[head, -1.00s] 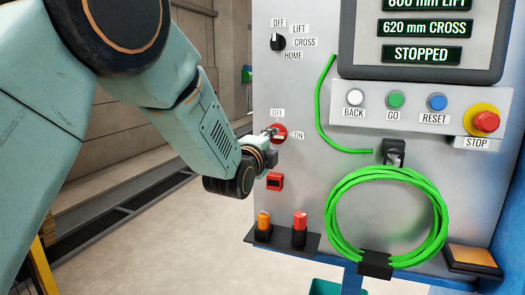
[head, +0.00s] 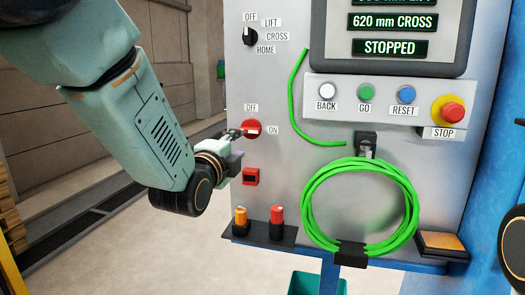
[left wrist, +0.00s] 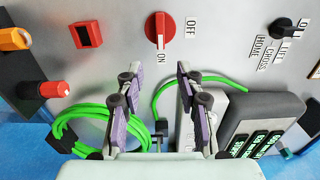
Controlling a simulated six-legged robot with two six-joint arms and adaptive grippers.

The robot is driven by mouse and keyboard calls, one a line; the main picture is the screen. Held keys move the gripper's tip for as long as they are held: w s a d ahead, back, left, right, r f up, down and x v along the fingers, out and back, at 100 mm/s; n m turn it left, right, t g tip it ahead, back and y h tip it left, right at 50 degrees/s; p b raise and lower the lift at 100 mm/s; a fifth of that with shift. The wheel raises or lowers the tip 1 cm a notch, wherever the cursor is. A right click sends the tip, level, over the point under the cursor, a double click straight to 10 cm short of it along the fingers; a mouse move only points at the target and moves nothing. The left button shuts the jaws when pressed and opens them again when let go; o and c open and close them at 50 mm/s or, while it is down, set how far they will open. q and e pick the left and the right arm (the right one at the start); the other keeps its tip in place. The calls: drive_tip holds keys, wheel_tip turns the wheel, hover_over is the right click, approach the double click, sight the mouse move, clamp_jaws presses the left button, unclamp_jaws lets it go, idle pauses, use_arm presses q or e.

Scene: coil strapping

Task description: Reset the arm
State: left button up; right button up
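The red rotary switch (head: 251,128) with OFF and ON labels sits on the grey panel. Its handle points toward ON, and it also shows in the left wrist view (left wrist: 159,30). My left gripper (head: 238,133) is just left of and in front of the switch in the head view. In the left wrist view its two fingers (left wrist: 157,72) are spread, with nothing between them, and the switch lies beyond the tips. My right gripper is not in view.
A green strap coil (head: 312,205) hangs below. Orange and red pegs (head: 277,219) stand low.

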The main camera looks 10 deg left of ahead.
use_arm(q)
drive_tip(key=s+a+f+n+g+b, duration=0.1)
drive_tip(key=s+f+n+g+b, duration=0.3)
drive_tip(key=f, duration=0.8)
drive_tip(key=s+f+n+g+p, duration=0.1)
drive_tip(key=s+f+n+g, duration=0.1)
drive_tip(key=s+f+n, duration=0.75)
drive_tip(key=s+a+f+n+g+b, duration=0.1)
drive_tip(key=s+f+n+g+b, duration=0.15)
drive_tip(key=f, duration=1.15)
drive_tip(key=s+f+n+g+b, duration=0.1)
drive_tip(key=s+f+g+b, duration=0.2)
drive_tip(key=s+f, duration=0.9)
drive_tip(key=s+f+n+g+b, duration=0.2)
drive_tip(key=s+f+g+b, duration=0.2)
drive_tip(key=s+f, duration=0.8)
drive_tip(key=s+g, duration=0.2)
drive_tip(key=s, duration=0.3)
drive_tip(key=shift+f+y, duration=0.15)
drive_tip(key=shift+y, duration=0.15)
drive_tip(key=shift+g, duration=0.25)
